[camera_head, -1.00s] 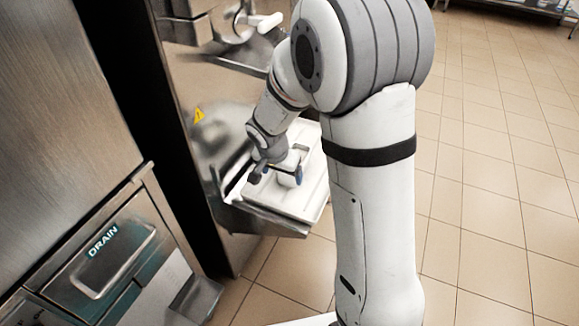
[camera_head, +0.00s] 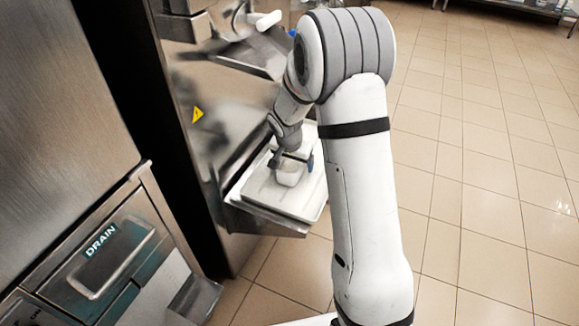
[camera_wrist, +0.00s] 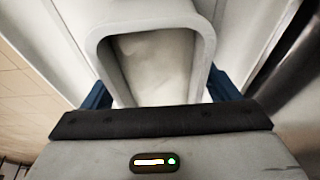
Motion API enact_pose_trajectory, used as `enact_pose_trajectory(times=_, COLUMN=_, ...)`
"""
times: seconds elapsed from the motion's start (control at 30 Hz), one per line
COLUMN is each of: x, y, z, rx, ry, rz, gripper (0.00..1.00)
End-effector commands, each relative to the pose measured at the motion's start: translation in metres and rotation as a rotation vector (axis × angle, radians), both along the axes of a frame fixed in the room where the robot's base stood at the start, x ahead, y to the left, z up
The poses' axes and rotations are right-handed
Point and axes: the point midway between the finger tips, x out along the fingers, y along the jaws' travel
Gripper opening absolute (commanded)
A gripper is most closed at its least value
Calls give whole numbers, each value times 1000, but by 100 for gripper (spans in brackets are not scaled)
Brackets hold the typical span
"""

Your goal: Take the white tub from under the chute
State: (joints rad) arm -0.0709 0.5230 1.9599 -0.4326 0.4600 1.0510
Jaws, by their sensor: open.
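The white tub (camera_head: 291,175) stands upright on a white drip tray (camera_head: 262,190) on the front of the freezer. In the wrist view the open tub (camera_wrist: 106,52) shows a rounded rim and a pale inside. My gripper (camera_head: 292,160) is at the tub, partly covering it in the head view. In the wrist view its two blue fingers (camera_wrist: 160,90) are apart, one on each side of the tub. The gripper is open. I cannot tell whether either finger touches the tub wall. The metal chute (camera_head: 245,52) is above and behind the tray.
The freezer's steel front (camera_head: 200,135), with a yellow warning sticker (camera_head: 198,114), rises left of the tray. A nearer steel machine with a DRAIN panel (camera_head: 115,255) stands at the lower left. Tiled floor (camera_head: 480,190) lies open to the right.

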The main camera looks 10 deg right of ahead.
Motion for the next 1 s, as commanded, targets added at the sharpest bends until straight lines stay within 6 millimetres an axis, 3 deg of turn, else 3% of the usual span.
enact_pose_trajectory(times=0.17, x=0, y=0, z=0, rx=0, ry=0, rz=0, gripper=82)
enact_pose_trajectory(times=0.77, x=0, y=0, z=0, rx=0, ry=0, rz=0, gripper=34)
enact_pose_trajectory(times=1.0, x=0, y=0, z=1, rx=0, ry=-1, rz=0, gripper=33)
